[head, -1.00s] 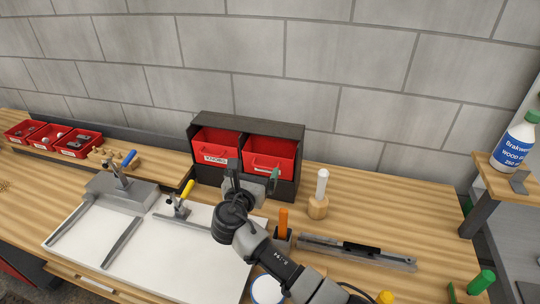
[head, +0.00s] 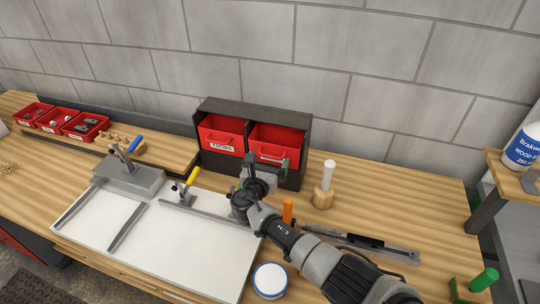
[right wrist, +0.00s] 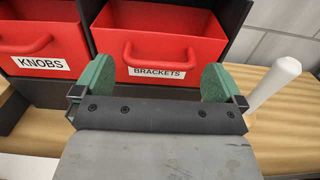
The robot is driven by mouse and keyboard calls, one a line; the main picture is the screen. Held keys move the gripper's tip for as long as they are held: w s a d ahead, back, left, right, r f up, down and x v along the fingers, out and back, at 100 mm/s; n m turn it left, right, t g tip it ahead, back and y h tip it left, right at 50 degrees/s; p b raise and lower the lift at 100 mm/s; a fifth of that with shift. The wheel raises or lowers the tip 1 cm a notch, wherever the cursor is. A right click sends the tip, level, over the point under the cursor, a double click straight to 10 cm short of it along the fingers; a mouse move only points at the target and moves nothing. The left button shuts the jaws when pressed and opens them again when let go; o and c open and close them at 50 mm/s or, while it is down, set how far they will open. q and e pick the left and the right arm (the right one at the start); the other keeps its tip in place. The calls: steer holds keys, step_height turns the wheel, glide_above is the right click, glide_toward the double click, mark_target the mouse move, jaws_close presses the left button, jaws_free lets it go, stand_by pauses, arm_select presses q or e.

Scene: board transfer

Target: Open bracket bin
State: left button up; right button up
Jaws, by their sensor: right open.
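The red bracket bin (right wrist: 160,43) sits in the right bay of a dark cabinet (head: 250,109), with a red handle and a label reading BRACKETS in the right wrist view. It also shows in the head view (head: 277,141). My right gripper (right wrist: 158,85) is open, its two green-padded fingers on either side of the bin's handle and label. In the head view my right gripper (head: 266,172) is in front of the bin and partly covers it. I cannot tell whether the fingers touch the bin. My left gripper is not in view.
A red knobs bin (right wrist: 40,35) is in the left bay. A white-handled tool in a wooden holder (head: 325,188) stands right of the cabinet. A white board (head: 160,245) with toggle clamps lies front left. Small red bins (head: 85,126) stand at far left.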

mark_target(276, 149)
steer(key=shift+x, duration=1.25)
